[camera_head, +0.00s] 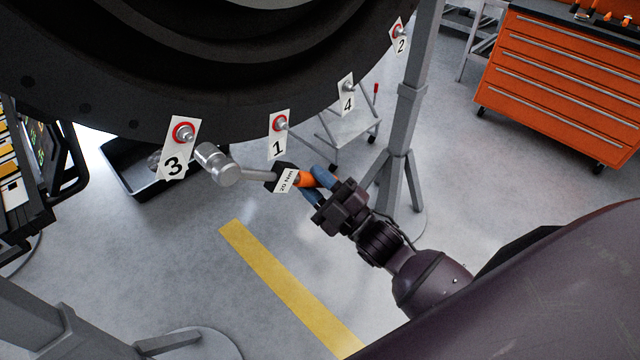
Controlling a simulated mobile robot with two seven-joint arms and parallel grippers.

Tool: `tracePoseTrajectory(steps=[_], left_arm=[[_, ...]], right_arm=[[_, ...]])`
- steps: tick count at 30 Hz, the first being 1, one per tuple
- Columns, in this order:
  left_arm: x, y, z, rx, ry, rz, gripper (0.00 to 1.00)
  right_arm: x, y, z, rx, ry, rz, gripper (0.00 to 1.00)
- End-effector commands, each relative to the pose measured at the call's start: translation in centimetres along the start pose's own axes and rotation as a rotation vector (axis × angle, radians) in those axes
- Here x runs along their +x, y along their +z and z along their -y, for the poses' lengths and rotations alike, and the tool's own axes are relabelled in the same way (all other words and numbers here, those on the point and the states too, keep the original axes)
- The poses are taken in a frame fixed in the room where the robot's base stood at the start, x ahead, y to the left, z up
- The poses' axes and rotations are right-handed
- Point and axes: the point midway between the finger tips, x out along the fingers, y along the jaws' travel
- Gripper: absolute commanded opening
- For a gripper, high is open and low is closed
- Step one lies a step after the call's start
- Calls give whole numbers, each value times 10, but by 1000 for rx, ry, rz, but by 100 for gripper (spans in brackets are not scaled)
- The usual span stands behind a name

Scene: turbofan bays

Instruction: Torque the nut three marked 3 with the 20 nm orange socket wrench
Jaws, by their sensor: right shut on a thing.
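Nut three (185,133) sits in a red ring on the white tag marked 3 (175,165), on the lower rim of the dark engine (240,85). My right gripper (318,184) is shut on the orange handle of the 20 Nm socket wrench (286,181). The wrench points left, and its silver socket head (217,165) is just right of and slightly below nut three. It looks apart from the nut; the exact gap in depth is hard to tell. My left gripper is not in view.
Tags 1 (277,147), 4 (346,97) and 2 (400,42) mark other nuts along the rim. A grey stand (408,130) rises behind my right gripper. A black tray (130,180) lies below left. An orange tool cabinet (560,75) stands at the upper right.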

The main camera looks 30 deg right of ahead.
Motion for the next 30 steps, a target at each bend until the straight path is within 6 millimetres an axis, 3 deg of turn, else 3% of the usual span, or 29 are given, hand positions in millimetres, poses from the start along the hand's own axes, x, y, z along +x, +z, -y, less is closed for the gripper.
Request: tracePoseTrajectory(steps=[18, 30], left_arm=[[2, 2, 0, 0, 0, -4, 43], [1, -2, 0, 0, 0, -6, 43]], right_arm=[[31, 12, 8, 1, 2, -3, 0], [31, 12, 8, 1, 1, -1, 0]])
